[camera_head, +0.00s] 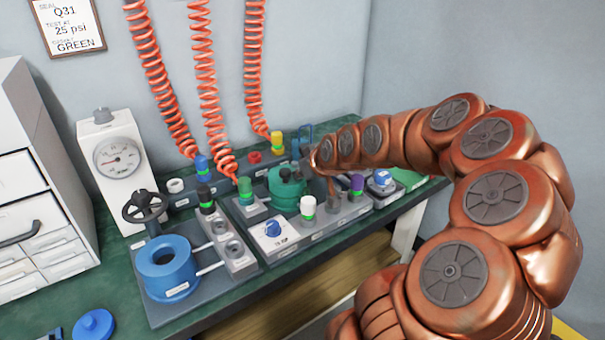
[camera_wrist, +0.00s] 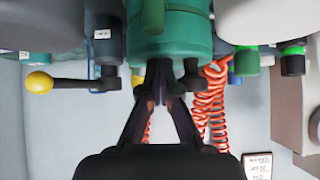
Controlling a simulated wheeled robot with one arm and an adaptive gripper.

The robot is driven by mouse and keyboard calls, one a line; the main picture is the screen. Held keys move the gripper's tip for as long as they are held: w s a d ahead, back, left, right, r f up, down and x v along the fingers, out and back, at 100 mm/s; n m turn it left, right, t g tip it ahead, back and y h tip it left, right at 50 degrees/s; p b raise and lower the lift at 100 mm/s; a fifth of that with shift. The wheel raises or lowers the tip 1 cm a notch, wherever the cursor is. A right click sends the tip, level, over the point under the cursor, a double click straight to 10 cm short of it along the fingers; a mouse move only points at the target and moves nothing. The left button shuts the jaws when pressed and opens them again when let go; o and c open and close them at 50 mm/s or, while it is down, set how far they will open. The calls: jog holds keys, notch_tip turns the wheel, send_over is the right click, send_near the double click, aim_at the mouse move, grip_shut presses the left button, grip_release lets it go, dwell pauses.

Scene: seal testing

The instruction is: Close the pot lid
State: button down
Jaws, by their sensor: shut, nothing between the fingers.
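The green pot (camera_head: 286,190) stands on the grey base plate at the middle of the bench, with small dark knobs on its top. It fills the top middle of the inverted wrist view (camera_wrist: 170,38). In that view my gripper (camera_wrist: 160,72) is shut and empty, its fingertips right at the pot's lid end between two dark knobs. I cannot tell whether they touch. In the head view my arm hides the gripper and part of the pot's right side. Whether the green lid sits fully down is not clear.
An open blue pot (camera_head: 166,268) stands at the front left, with a blue lid (camera_head: 93,325) loose on the bench. Red coiled hoses (camera_head: 208,90) hang behind. A yellow-knobbed lever (camera_wrist: 70,83) shows beside the pot. A gauge (camera_head: 117,157) stands at the left.

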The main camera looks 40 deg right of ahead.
jog(key=shift+f, duration=0.1)
notch_tip(320, 180, up, 5)
jog(key=shift+f+p, duration=0.15)
jog(key=shift+p, duration=0.7)
jog(key=v, duration=0.9)
jog(key=shift+s+r+p, duration=0.25)
jog(key=shift+p, duration=0.05)
